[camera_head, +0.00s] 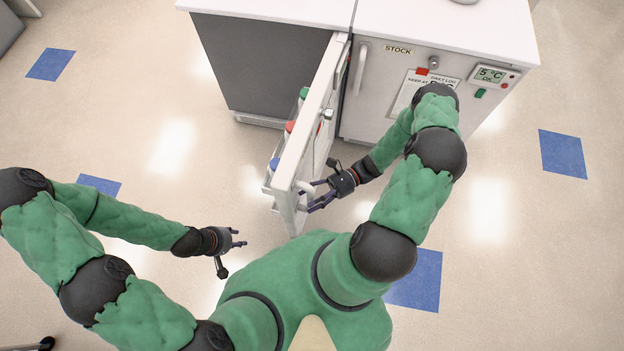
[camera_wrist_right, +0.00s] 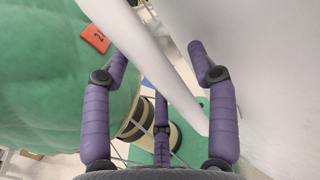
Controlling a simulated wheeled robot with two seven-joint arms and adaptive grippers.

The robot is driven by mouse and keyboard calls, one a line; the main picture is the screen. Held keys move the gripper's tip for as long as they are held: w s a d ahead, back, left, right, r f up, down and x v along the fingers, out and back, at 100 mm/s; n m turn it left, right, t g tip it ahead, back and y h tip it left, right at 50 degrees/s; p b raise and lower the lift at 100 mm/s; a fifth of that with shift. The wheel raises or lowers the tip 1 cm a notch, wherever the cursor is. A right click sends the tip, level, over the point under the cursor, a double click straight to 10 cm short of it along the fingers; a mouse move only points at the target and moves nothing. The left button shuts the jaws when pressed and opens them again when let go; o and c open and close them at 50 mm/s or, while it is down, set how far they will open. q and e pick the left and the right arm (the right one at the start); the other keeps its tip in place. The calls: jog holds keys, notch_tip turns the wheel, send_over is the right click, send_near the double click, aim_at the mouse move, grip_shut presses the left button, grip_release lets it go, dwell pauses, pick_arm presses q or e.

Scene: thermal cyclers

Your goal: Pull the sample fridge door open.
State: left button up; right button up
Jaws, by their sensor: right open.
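The sample fridge door (camera_head: 312,110) stands swung wide open in the head view, edge-on from above, with bottles on its inner shelves. Its outer face is toward the right. My right gripper (camera_head: 310,197) is at that outer face, near the door's free end. In the right wrist view its purple fingers (camera_wrist_right: 158,55) are apart, with the white bar of the door handle (camera_wrist_right: 160,62) running between them. The white door face (camera_wrist_right: 270,90) fills the right side there. My left gripper (camera_head: 238,240) is open and empty, left of the door, above the floor.
The grey fridge body (camera_head: 265,62) is behind the door on the left. A white STOCK unit (camera_head: 385,75) with its own handle (camera_head: 360,68) and a 5 °C display (camera_head: 491,74) stands to the right. A white worktop (camera_head: 450,25) covers both.

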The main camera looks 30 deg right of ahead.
jog(key=d, duration=1.2)
jog(key=shift+w, duration=0.1)
